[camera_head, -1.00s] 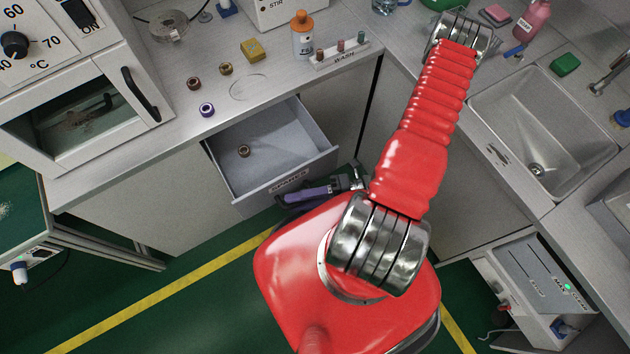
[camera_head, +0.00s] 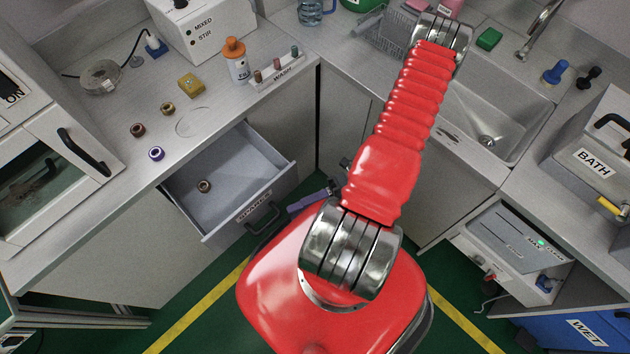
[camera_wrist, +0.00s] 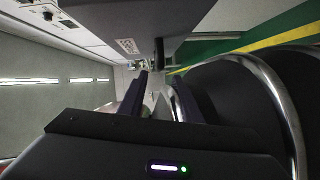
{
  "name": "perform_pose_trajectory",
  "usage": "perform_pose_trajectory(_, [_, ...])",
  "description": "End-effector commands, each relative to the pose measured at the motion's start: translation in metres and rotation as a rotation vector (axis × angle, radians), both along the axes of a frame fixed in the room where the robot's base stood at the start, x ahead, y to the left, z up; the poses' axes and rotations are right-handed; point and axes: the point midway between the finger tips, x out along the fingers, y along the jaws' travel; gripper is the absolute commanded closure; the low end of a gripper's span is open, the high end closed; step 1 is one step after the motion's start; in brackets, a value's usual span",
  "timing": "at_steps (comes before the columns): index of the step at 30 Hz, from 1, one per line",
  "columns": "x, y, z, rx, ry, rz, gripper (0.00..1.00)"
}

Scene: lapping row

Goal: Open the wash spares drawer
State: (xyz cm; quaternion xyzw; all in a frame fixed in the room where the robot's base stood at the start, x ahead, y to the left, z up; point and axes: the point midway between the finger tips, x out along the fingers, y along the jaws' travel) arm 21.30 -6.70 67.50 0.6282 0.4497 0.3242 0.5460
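The spares drawer (camera_head: 226,184) stands pulled well out of the cabinet under the left counter, its grey inside showing. Its front bears a label and a black bar handle (camera_head: 262,219). One small brown ring (camera_head: 204,186) lies on its floor. My gripper (camera_head: 314,199) is partly hidden behind my red arm, just right of the drawer front; a purplish part of it shows. In the wrist view my gripper (camera_wrist: 160,92) has its two dark fingers apart, with nothing seen held between them. A dark bar, seemingly the handle (camera_wrist: 159,52), shows beyond the fingers, apart from them.
The counter above holds brown, brass and purple rings (camera_head: 156,153), a yellow block (camera_head: 191,84), an orange-capped bottle (camera_head: 236,60) and a WASH rack (camera_head: 284,70). A sink (camera_head: 490,120) is at the right. Green floor with yellow lines is open below.

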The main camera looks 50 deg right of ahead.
Motion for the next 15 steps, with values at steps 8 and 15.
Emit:
perform_pose_trajectory(8, [-0.014,-0.035,0.003,-0.003,0.000,-0.001,0.69])
perform_pose_trajectory(15, [-0.017,-0.040,0.003,0.000,0.002,0.001,0.69])
